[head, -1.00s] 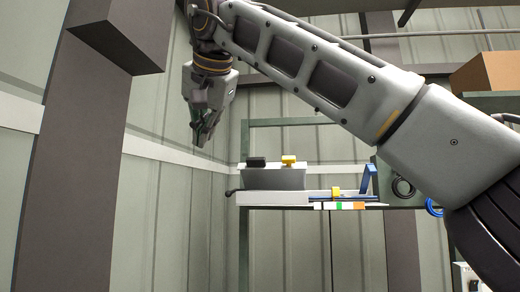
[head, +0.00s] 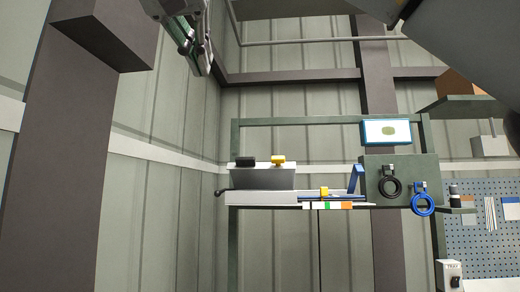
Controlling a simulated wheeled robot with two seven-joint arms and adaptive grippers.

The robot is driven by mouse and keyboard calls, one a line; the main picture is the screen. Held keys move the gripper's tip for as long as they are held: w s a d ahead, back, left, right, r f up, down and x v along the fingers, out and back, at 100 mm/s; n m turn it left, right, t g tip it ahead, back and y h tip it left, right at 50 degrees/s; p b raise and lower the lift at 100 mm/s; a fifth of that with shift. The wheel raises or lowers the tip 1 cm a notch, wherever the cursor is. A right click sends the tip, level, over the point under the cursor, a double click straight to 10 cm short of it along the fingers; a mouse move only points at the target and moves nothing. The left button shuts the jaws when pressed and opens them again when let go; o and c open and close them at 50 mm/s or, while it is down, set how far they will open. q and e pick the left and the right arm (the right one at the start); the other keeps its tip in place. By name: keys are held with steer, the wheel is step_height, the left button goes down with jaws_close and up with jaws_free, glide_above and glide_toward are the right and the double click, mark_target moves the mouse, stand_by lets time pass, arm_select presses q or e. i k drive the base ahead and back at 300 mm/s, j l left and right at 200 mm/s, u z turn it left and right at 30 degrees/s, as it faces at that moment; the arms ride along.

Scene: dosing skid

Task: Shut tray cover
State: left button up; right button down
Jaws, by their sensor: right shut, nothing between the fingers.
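A pale tray-like shelf unit (head: 262,199) sits on the green frame in the head view. A grey box (head: 262,180) stands on its left part, with a black piece and a yellow piece on top. A tilted blue part (head: 355,179) stands at its right end. I cannot tell which part is the tray cover. My right gripper (head: 203,66) is at the top left, shut and empty, pointing down. In the picture it is above and left of the unit, apart from it. My left gripper is not in view.
A dark panel (head: 405,168) at the right carries a black ring (head: 390,188) and a blue ring (head: 423,205). A screen (head: 386,132) is above it. A blue pegboard (head: 475,228) is further right. A brown post (head: 70,150) stands left.

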mark_target(246, 174)
steer(key=i+l, duration=0.1)
steer(key=i, duration=1.4)
